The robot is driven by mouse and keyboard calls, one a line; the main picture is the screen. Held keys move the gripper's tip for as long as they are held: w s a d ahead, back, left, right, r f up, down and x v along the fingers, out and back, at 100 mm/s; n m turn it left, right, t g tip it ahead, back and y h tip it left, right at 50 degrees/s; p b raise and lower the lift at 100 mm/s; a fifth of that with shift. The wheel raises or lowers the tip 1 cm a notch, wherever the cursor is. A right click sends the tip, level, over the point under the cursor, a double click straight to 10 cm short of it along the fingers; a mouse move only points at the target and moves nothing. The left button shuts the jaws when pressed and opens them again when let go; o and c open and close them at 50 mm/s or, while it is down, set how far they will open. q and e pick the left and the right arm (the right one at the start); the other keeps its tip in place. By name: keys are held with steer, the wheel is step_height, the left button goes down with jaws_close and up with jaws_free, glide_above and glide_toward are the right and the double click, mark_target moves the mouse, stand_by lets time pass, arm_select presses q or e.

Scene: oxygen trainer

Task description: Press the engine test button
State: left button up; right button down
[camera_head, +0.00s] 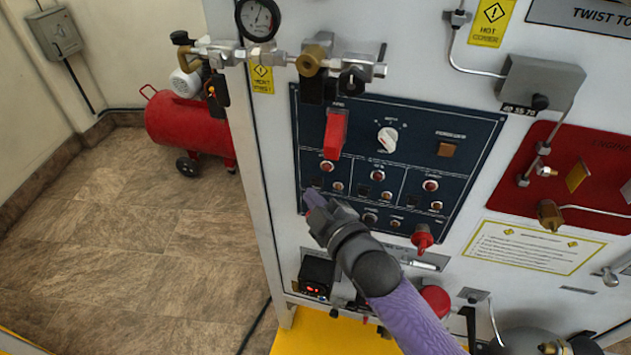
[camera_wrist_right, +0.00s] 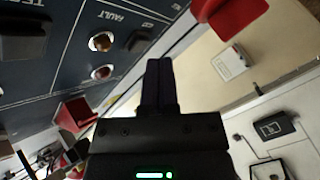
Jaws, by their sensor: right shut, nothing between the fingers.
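In the right wrist view a dark block (camera_wrist_right: 22,40) sits at the upper left beside cut-off lettering that seems to start "TES". I cannot tell for certain which is the engine test button. My right gripper (camera_head: 314,203) is shut and empty in front of the panel's lower left corner. Its closed fingers (camera_wrist_right: 158,85) show in the wrist view; contact cannot be told. My left gripper is out of view.
A red switch cover (camera_head: 336,132), a white rotary knob (camera_head: 388,139) and several small lamps share the panel. A red-tipped knob (camera_head: 422,238) sticks out below. Valves and a gauge (camera_head: 258,18) project above. A red compressor (camera_head: 182,125) stands left; the floor there is clear.

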steer(key=shift+w, duration=0.1)
stand_by(0.3)
steer(key=shift+w+d, duration=0.15)
steer(key=shift+w, duration=0.15)
steer(key=shift+w+d, duration=0.1)
steer(key=shift+w, duration=0.25)
stand_by(0.5)
stand_by(0.4)
steer(key=shift+s+a+p, duration=0.25)
steer(key=shift+s+p, duration=0.2)
steer(key=shift+s, duration=0.3)
steer(key=shift+s, duration=0.1)
steer(key=s+p, duration=0.1)
steer(key=s+a, duration=0.1)
steer(key=s, duration=0.1)
steer(key=s+p, duration=0.1)
steer(key=shift+s+a+p, duration=0.3)
steer(key=shift+p, duration=0.05)
